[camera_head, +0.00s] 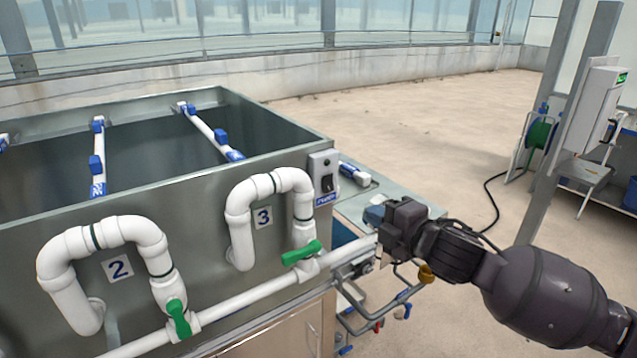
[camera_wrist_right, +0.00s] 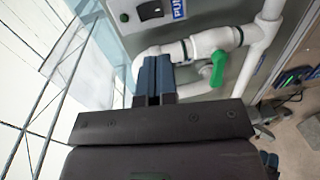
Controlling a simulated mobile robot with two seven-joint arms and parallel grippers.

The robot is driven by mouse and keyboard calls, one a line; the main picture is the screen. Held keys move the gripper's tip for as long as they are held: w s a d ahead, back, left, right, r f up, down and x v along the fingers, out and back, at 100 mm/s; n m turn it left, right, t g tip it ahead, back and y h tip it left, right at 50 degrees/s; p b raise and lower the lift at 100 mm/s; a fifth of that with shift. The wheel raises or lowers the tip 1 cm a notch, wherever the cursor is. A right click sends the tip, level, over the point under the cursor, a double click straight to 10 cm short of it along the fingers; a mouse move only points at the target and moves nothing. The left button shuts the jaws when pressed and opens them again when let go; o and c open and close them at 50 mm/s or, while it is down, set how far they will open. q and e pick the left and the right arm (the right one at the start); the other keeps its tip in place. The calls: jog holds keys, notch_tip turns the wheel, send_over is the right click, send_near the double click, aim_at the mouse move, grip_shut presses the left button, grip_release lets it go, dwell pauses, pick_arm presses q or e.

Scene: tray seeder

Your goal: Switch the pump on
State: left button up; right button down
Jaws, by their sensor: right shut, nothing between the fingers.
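The pump switch is a grey box (camera_head: 323,175) with a black rocker, on the corner of the metal tank above a blue label. In the right wrist view the switch box (camera_wrist_right: 137,17) is at the top, partly cut off, with part of a blue "PUMP" label (camera_wrist_right: 178,8) beside it. My right gripper (camera_head: 374,214) is right of and below the box in the head view, apart from it. Its blue fingers (camera_wrist_right: 153,78) are together and empty, pointing toward the box in the wrist view. The rocker's position is too small to tell. My left gripper is not in view.
White pipe loops numbered 2 (camera_head: 110,232) and 3 (camera_head: 265,187) have green valve handles (camera_head: 301,252) on the tank front. A long white pipe (camera_head: 240,302) runs below, close to my right gripper. Open floor (camera_head: 420,125) lies behind the tank.

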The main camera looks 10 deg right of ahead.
jog(key=p, duration=0.1)
send_near(330, 189)
jog(key=x, duration=0.6)
jog(key=shift+w+a, duration=0.15)
jog(key=shift+w, duration=0.05)
jog(key=shift+w+a+f, duration=0.15)
jog(key=shift+w, duration=0.25)
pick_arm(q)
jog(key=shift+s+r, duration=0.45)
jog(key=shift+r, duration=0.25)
